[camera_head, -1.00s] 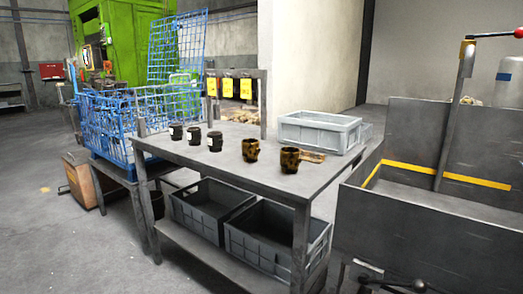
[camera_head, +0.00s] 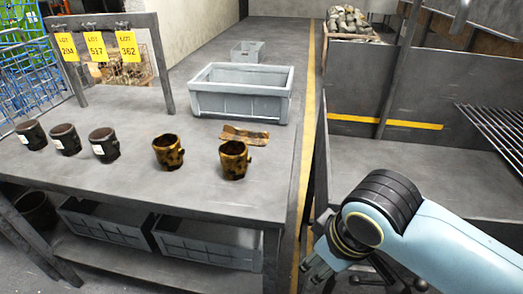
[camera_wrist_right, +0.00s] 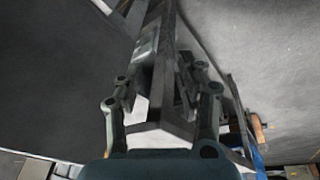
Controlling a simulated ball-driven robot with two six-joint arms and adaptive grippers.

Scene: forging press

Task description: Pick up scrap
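A flat brown, rusty-looking piece (camera_head: 244,135) lies on the grey metal table (camera_head: 160,105), just in front of a grey plastic crate (camera_head: 240,97). Two rusty mottled cups, one (camera_head: 168,151) left of the other (camera_head: 234,160), stand upright near it. Which of these is the scrap is not labelled. My right gripper (camera_head: 318,268) is beyond the table's right edge, apart from these things. In the right wrist view its fingers (camera_wrist_right: 160,90) are spread with nothing held between them. My left gripper is not in view.
Several dark cups with white labels (camera_head: 66,139) stand at the table's left. Yellow lot signs (camera_head: 95,47) hang on a rack behind. Grey bins (camera_head: 205,243) sit on the lower shelf. A dark walled bench (camera_head: 420,165) with a metal grate (camera_head: 495,130) is at right.

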